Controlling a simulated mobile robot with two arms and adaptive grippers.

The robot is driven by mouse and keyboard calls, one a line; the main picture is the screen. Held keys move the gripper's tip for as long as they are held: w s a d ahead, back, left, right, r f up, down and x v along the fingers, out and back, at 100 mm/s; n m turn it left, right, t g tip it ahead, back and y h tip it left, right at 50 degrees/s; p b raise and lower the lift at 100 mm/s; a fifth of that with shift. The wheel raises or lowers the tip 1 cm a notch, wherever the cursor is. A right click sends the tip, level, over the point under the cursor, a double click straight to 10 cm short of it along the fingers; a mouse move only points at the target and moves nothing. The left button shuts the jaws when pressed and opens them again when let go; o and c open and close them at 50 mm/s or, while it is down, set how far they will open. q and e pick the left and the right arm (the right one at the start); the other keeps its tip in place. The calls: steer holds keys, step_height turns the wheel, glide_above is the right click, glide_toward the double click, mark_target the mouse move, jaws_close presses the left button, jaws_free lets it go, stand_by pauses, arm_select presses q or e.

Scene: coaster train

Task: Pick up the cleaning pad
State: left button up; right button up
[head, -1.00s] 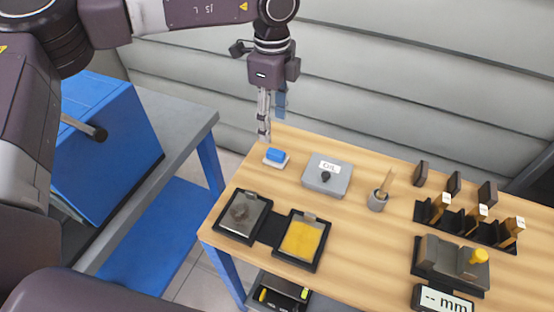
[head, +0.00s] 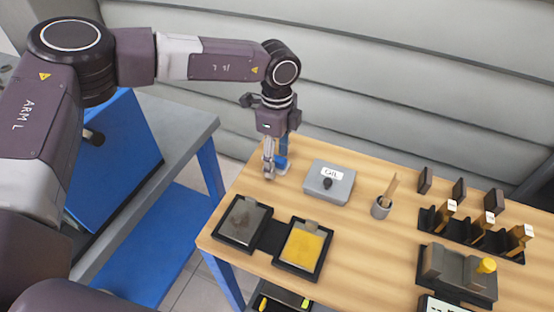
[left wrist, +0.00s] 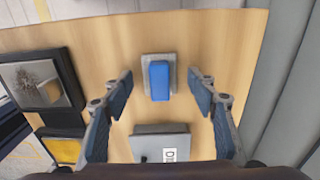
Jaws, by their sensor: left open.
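The cleaning pad (head: 282,163) is a blue block on a light grey base, near the far left of the wooden table. My left gripper (head: 275,166) points down at it and partly hides it in the head view. In the left wrist view the cleaning pad (left wrist: 159,80) lies between the two spread fingers of my left gripper (left wrist: 160,77), with a gap on each side. The fingers hold nothing. Their height above the table is hard to tell. My right gripper is not in view.
A grey box labelled OIL (head: 329,183) stands just right of the pad. A cup with sticks (head: 381,207) is further right. Two black-framed trays, one grey (head: 243,222) and one yellow (head: 303,247), lie nearer. A black rack (head: 470,232) stands at right.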

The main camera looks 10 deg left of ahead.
mark_target(277, 158)
arm_select(q)
steer(key=shift+f, duration=0.2)
steer(key=c, duration=1.2)
steer(key=shift+c, duration=0.2)
step_height(277, 158, up, 20)
steer(key=b, duration=0.3)
